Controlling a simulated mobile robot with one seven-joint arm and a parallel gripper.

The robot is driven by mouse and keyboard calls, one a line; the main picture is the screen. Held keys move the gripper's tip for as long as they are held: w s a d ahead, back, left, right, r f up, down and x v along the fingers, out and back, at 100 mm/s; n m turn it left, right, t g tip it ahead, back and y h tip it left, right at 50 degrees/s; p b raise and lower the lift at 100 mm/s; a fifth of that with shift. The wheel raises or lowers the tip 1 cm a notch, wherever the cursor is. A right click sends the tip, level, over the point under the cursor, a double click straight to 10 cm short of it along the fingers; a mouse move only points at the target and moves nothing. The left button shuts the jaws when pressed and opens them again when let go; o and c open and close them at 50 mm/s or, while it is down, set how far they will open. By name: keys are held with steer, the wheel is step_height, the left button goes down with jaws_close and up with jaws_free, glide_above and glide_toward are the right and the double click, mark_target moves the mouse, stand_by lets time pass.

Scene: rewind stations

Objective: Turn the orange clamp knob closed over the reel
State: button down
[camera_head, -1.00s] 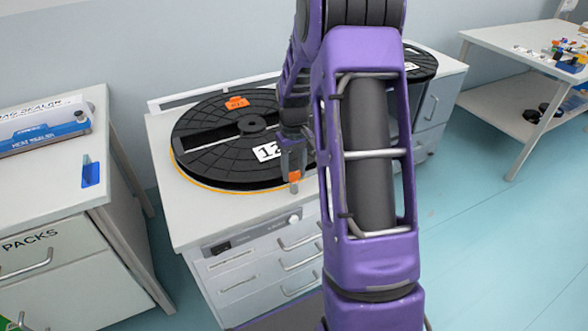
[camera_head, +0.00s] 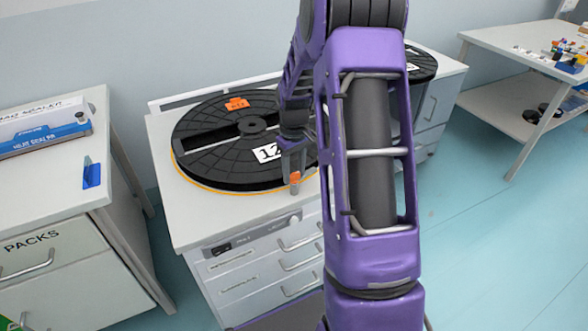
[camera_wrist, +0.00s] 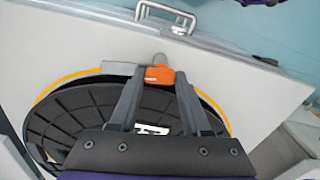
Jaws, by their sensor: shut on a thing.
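The orange clamp knob (camera_head: 295,176) sits at the front rim of the black reel (camera_head: 215,165), near the front edge of the white bench. In the wrist view the knob (camera_wrist: 159,75) lies between my fingertips, with a grey post end beside it. My gripper (camera_head: 294,172) points down and is shut on the knob; it also shows in the wrist view (camera_wrist: 156,82). The reel lies flat, with a white number label and an orange tag on top. My fingers and arm hide part of its right side.
A second black reel (camera_head: 420,64) stands on the bench at the right, partly behind my arm. A cabinet with a blue heat sealer (camera_head: 45,137) is at the left. A table with small parts (camera_head: 525,45) stands at the far right. Open floor lies between.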

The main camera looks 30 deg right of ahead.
mark_target(294, 174)
steer(key=n+p, duration=0.1)
steer(key=n, duration=0.3)
steer(key=shift+r+p, duration=0.15)
steer(key=shift+p, duration=0.25)
steer(key=n+p, duration=0.1)
steer(key=n, duration=0.3)
steer(key=shift+p, duration=0.4)
steer(key=n+p, duration=0.2)
steer(key=n, duration=0.2)
steer(key=shift+n+p, duration=1.1)
steer(key=shift+n, duration=0.8)
steer(key=shift+c, duration=1.8)
jaws_free()
step_height(294, 174, up, 17)
steer(key=p, duration=0.1)
steer(key=shift+p, duration=0.3)
